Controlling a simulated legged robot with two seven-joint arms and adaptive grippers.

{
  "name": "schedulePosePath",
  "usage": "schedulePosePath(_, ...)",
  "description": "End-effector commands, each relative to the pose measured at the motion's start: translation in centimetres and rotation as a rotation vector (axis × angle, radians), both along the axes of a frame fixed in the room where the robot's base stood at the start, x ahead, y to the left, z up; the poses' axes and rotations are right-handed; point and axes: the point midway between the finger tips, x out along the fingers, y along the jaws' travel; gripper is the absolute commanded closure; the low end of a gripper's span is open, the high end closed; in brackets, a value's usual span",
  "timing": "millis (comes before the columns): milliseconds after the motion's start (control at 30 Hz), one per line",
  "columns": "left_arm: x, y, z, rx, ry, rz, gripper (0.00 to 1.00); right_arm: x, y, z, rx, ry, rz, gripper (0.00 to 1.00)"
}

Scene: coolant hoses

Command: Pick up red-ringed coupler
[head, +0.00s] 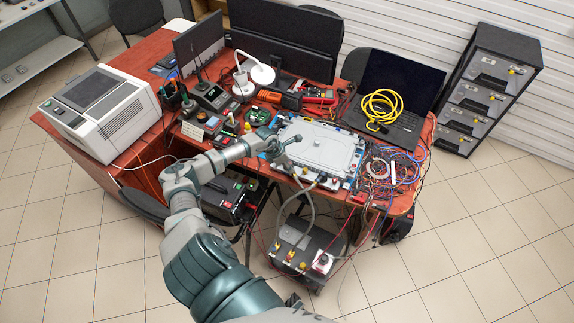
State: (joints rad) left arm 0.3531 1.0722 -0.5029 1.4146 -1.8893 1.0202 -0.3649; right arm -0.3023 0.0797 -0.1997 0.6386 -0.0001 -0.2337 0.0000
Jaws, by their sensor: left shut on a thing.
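My left gripper (272,144) is over the left part of the pale grey plate (325,152) on the red-brown desk. It is shut on a small grey piece (292,139), too small and partly hidden for me to tell whether it is the red-ringed coupler. I cannot make out a red ring at the fingers. Grey hoses (313,215) run from the plate's front edge down to a dark box (310,255) on the floor, which has yellow fittings and a white-and-red piece (322,262) on top. My right gripper does not show.
Tangled wires (393,170) lie right of the plate, and a yellow cable coil (382,108) rests on a black laptop (400,125). A white lamp (262,74), a red meter (318,94) and monitors stand behind. A large grey instrument (100,112) fills the left side.

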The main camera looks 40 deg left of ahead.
Motion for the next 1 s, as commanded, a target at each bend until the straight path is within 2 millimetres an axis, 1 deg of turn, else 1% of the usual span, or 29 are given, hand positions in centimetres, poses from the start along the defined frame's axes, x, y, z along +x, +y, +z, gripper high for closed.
schedulePosePath(33, -0.1, -0.7, -0.2, -0.012, 0.005, -0.009, 0.84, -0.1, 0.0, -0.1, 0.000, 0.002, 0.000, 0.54)
schedulePosePath(67, -0.1, -0.7, 0.0, -0.012, 0.005, -0.009, 0.84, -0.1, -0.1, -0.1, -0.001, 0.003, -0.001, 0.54)
schedulePosePath(100, -0.1, -0.8, 0.3, -0.012, 0.004, -0.009, 0.90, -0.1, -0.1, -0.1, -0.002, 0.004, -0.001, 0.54)
schedulePosePath(133, -0.1, -0.8, 0.6, -0.011, 0.004, -0.010, 0.92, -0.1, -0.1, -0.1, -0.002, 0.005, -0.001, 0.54)
schedulePosePath(167, -0.1, -0.9, 0.9, -0.012, 0.003, -0.010, 1.00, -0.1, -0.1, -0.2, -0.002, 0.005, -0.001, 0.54)
schedulePosePath(333, -0.1, -0.9, 3.4, -0.008, 0.003, -0.010, 1.00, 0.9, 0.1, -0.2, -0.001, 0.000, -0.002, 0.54)
schedulePosePath(400, -1.3, -1.8, 3.3, -0.005, 0.008, -0.012, 1.00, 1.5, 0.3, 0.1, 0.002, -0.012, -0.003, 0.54)
schedulePosePath(467, -2.2, -2.7, 3.5, -0.005, 0.008, -0.013, 1.00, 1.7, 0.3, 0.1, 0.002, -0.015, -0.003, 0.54)
schedulePosePath(567, -4.1, -4.2, 3.7, -0.003, 0.008, -0.013, 1.00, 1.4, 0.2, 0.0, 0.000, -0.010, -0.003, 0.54)
schedulePosePath(700, -6.9, -6.8, 4.0, -0.006, 0.008, -0.011, 1.00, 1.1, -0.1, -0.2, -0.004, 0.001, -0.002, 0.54)
schedulePosePath(800, -8.6, -8.5, 4.2, -0.007, 0.007, -0.009, 1.00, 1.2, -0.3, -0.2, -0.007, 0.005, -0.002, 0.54)
schedulePosePath(900, -9.9, -9.8, 4.4, -0.007, 0.005, -0.009, 1.00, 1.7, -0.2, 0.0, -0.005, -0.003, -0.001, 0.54)
schedulePosePath(1000, -10.7, -10.7, 4.5, -0.006, 0.004, -0.006, 1.00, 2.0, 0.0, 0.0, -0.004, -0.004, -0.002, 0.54)
